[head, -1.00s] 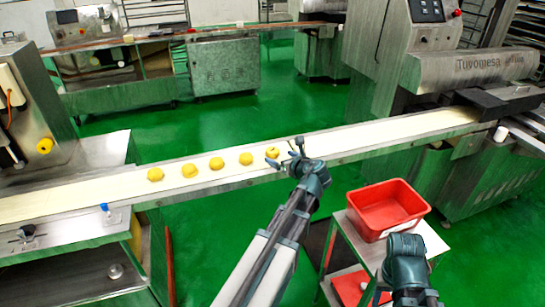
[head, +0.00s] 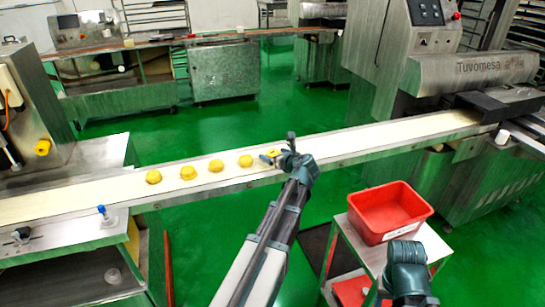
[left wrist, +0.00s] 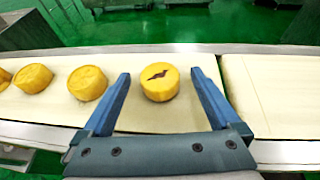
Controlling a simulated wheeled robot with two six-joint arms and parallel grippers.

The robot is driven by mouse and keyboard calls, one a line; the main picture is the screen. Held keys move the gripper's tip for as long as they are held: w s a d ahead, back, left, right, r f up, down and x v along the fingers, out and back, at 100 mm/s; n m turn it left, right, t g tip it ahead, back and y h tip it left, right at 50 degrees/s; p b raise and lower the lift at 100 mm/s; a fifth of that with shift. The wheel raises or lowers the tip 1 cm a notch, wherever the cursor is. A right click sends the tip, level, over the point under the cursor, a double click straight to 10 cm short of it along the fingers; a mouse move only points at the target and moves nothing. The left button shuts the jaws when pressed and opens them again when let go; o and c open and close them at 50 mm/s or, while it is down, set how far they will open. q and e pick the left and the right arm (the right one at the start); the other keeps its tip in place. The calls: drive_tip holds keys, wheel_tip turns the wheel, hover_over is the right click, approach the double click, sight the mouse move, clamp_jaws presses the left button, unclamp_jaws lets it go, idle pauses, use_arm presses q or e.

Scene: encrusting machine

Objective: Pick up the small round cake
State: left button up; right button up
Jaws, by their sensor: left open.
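Several small round yellow cakes lie in a row on the pale conveyor belt (head: 390,133). The end cake (left wrist: 160,83) has a dark mark on its top and sits between the two blue fingers of my left gripper (left wrist: 160,76). The gripper is open, with a gap on both sides of the cake. In the head view my left gripper (head: 279,151) is at the right end of the row and partly hides that cake (head: 268,156). Another cake (left wrist: 87,83) lies just outside the left finger.
A red bin (head: 390,212) stands on a small trolley (head: 435,243) right of my left arm. A large steel machine (head: 420,75) stands over the belt's right end. The belt right of the gripper is clear. Metal rails edge the belt.

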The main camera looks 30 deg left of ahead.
sight(274, 154)
use_arm(q)
drive_tip(key=c, duration=1.4)
drive_tip(key=shift+c, duration=0.2)
drive_tip(key=shift+r, duration=0.15)
drive_tip(key=shift+r+p, duration=0.55)
drive_tip(key=shift+p, duration=0.1)
wheel_tip(274, 154, up, 3)
drive_tip(key=p, duration=0.3)
drive_tip(key=shift+s+d+f, duration=0.25)
drive_tip(key=shift+s+d, duration=0.55)
drive_tip(key=shift+s, duration=0.2)
drive_tip(key=s+d+r, duration=0.1)
drive_tip(key=s+d, duration=0.8)
drive_tip(key=s, duration=0.1)
drive_tip(key=shift+p, duration=0.35)
